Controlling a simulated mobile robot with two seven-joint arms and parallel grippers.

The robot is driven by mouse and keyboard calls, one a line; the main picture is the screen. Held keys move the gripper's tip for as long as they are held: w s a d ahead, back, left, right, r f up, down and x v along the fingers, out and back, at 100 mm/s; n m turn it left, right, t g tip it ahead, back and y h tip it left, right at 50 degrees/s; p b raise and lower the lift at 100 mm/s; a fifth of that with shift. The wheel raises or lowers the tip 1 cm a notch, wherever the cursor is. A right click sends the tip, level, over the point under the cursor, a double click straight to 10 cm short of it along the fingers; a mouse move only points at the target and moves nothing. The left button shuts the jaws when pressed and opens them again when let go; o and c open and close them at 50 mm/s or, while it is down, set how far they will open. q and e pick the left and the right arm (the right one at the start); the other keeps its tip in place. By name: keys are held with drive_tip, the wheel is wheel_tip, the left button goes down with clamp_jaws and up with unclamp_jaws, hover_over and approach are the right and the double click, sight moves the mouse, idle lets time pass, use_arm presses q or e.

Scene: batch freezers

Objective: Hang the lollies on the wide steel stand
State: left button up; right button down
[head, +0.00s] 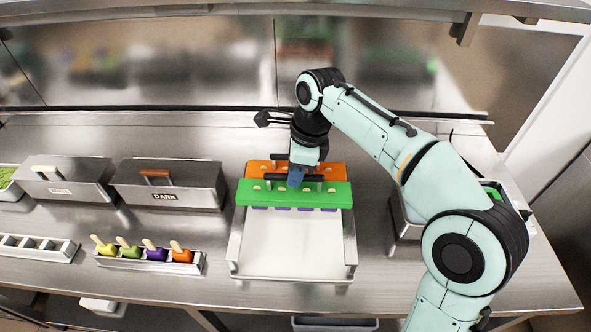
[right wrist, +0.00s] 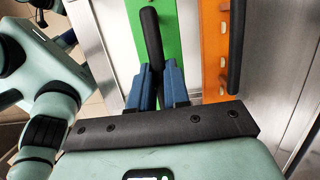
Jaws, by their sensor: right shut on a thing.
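The wide steel stand (head: 350,250) has two side rails around a white tray floor. A green lolly holder (head: 262,197) lies across it near its back, with purple lollies (head: 304,209) partly showing underneath. I cannot tell whether the green holder rests on the rails or is just above them. An orange lolly holder (head: 322,167) is right behind it, its lollies hidden. My right gripper (head: 297,181) is shut on the green holder's black handle, and its blue fingers (right wrist: 158,85) show on either side of that handle in the right wrist view. My left gripper is not visible.
Left of the stand is a small rack (head: 150,263) with several coloured lollies. Behind it are lidded steel bins, one marked DARK (head: 166,185). A tray with empty slots (head: 35,248) is at far left. The front part of the stand is clear.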

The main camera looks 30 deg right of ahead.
sight(296, 191)
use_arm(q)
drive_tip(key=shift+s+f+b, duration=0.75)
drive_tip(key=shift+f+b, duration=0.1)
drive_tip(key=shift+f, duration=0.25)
use_arm(e)
drive_tip(key=shift+f, duration=1.7)
drive_tip(key=shift+f, duration=0.25)
idle(0.4)
drive_tip(key=c, duration=1)
unclamp_jaws()
drive_tip(key=r+p, duration=0.1)
drive_tip(key=r, duration=0.3)
drive_tip(key=d+r+p, duration=0.1)
drive_tip(key=r, duration=0.3)
drive_tip(key=s+d+r+p, duration=0.1)
drive_tip(key=r, duration=0.3)
drive_tip(key=shift+s+r, duration=0.1)
drive_tip(key=shift+r, duration=0.2)
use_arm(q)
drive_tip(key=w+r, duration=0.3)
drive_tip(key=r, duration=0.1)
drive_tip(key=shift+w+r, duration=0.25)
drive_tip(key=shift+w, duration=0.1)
use_arm(e)
drive_tip(key=shift+s+d+r, duration=0.1)
drive_tip(key=shift+d+r, duration=0.05)
drive_tip(key=shift+r, duration=0.15)
